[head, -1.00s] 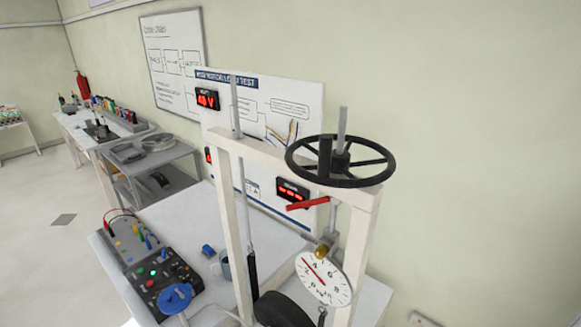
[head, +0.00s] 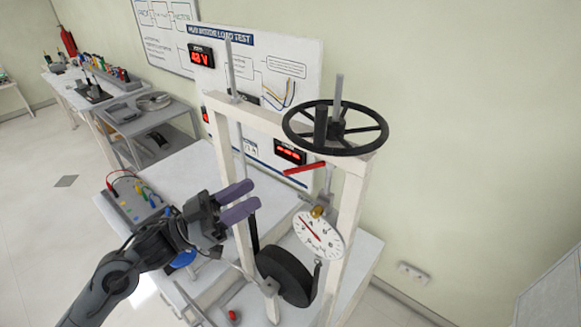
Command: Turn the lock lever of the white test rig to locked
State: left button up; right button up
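The white test rig (head: 354,200) is an upright frame with a black handwheel (head: 372,128) on top. A red lever (head: 305,168), which looks like the lock lever, sits below the handwheel at the crossbar and points left, slightly downward. My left gripper (head: 253,196) is in front of the rig's left post, lower than the lever and to its left, apart from it in the picture. Its two purple fingers are parallel with a gap between them, and nothing shows in it. My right gripper is not in view.
A round white dial (head: 318,235) hangs inside the frame above a black wheel (head: 285,276). A panel with a red display (head: 201,56) stands behind the rig.

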aim_at(291, 171)
pick_arm(q)
jog(key=p+x, duration=0.2)
jog(key=x, duration=0.6)
jog(key=shift+w+d+r+p, duration=0.1)
jog(key=shift+d+r+p, duration=0.2)
jog(key=shift+p, duration=0.1)
jog(key=shift+w+d+r, duration=0.15)
jog(key=shift+w+d, duration=0.1)
jog(key=shift+d, duration=0.45)
grip_shut()
